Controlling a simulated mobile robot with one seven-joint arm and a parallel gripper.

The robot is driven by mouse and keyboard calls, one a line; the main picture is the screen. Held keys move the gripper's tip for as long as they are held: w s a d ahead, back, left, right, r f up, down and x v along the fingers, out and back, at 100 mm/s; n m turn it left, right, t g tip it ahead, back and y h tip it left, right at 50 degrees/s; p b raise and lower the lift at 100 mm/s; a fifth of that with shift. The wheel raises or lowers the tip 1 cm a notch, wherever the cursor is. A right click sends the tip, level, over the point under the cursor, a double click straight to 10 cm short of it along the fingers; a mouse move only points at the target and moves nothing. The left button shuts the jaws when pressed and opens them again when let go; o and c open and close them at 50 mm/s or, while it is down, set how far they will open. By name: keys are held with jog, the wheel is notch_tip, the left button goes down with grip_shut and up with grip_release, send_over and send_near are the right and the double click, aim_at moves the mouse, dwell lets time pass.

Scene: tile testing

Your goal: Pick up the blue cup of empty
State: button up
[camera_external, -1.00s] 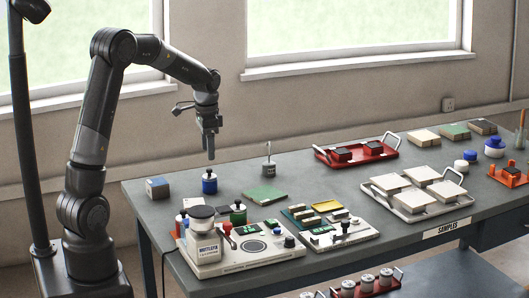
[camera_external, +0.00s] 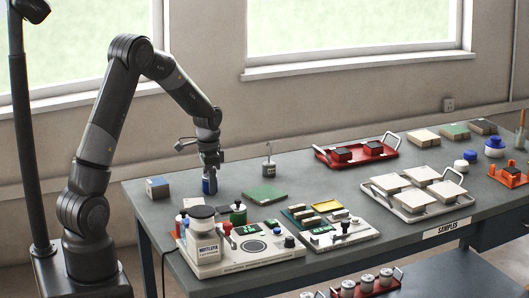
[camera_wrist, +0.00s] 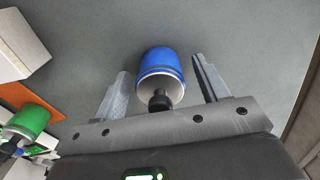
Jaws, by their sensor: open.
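The blue cup (camera_external: 209,186) stands upright on the grey table, with a white band and a dark knob on its top. It also shows in the wrist view (camera_wrist: 161,68). My gripper (camera_external: 209,172) is right above and around it and partly hides it in the external view. In the wrist view my gripper (camera_wrist: 163,82) is open, with one finger on each side of the cup. A gap shows between the cup and each finger, so it is not gripped.
A testing device (camera_external: 245,256) is at the front.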

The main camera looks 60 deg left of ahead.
jog(key=shift+f, duration=0.15)
jog(key=c, duration=1.2)
